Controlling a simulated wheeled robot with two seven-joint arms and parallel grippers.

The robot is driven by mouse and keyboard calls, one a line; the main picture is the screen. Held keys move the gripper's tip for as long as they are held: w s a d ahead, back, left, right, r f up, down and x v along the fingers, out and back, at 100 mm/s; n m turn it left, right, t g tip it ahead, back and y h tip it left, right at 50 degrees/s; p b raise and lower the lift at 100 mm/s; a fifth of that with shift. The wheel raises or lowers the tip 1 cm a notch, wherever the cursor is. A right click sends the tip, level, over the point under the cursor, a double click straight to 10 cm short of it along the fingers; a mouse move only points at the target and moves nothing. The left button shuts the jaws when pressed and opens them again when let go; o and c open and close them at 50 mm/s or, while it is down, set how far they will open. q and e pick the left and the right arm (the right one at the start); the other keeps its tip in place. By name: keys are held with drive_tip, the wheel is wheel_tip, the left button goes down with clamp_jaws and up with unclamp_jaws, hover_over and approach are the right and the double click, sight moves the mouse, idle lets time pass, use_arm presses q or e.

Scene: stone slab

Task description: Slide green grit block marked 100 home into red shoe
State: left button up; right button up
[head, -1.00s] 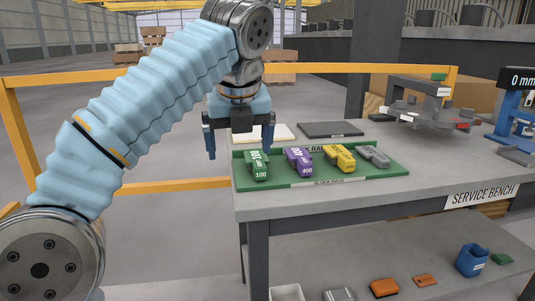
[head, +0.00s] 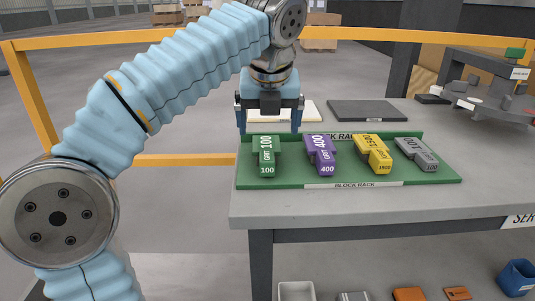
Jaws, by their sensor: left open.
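The green grit block marked 100 (head: 267,158) lies at the left end of the green block rack (head: 215,185) on the bench. My left gripper (head: 269,127) is open, its two blue fingers pointing down just above and behind the green block, one on each side of it in the picture. Nothing is between the fingers. I cannot tell whether they touch the rack. No red shoe can be made out in this view. My right gripper is not in view.
The purple 400 block (head: 320,155), a yellow block (head: 373,154) and a grey block (head: 416,154) stand to the right in the rack. A dark mat (head: 368,111) lies behind. The bench front (head: 400,202) is clear. A blue bin (head: 518,277) stands on the lower shelf.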

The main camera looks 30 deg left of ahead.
sight(266, 147)
use_arm(q)
drive_tip(key=x, duration=0.2)
drive_tip(key=b+x, duration=0.1)
drive_tip(key=x, duration=0.3)
drive_tip(key=shift+s+f, duration=0.25)
drive_tip(key=shift+c, duration=0.2)
drive_tip(key=c, duration=1.2)
drive_tip(key=shift+r, duration=0.1)
drive_tip(key=shift+c, duration=0.6)
drive_tip(key=shift+r, duration=0.1)
